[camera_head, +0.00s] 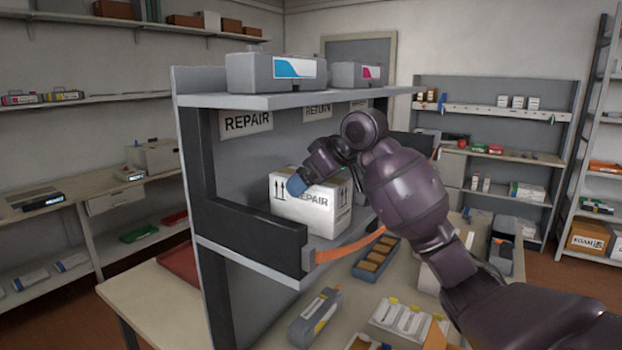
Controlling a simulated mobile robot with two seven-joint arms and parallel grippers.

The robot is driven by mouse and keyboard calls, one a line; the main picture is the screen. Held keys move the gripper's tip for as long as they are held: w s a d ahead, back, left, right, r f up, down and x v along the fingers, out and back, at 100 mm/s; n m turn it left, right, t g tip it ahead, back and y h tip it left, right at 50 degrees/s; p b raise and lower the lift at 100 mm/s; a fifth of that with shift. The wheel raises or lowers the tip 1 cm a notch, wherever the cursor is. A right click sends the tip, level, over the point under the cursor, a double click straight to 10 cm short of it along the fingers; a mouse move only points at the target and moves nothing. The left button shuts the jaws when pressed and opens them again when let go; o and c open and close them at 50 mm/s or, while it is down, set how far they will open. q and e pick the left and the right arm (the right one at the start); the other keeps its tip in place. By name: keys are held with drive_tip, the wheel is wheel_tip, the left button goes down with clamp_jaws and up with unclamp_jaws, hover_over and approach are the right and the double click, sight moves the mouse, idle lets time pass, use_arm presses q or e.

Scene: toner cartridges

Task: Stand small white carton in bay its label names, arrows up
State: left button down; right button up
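The small white carton (323,212) is upright on the grey lower shelf (245,256), or just above it; I cannot tell which. Its front reads "REPAIR", partly covered, and its printed arrows point up. It is at the left end of the rack, below and a little right of the REPAIR sign (247,123). The RETURN sign (317,112) is to the right of that one. My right gripper (297,185) is at the carton, with a blue fingertip in front of its printed face. The other finger is not clearly visible, so I cannot tell whether it grips. My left gripper is out of view.
A dark bar (249,233) edges the shelf front at left, with an orange strap (350,246) beside it. Toner boxes (277,72) stand on the top shelf. A cartridge (314,317) and a tray of brown blocks (376,260) lie on the table below.

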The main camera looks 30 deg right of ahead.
drive_tip(key=shift+r, duration=0.15)
drive_tip(key=b+v, duration=0.2)
drive_tip(key=v, duration=1)
idle(0.5)
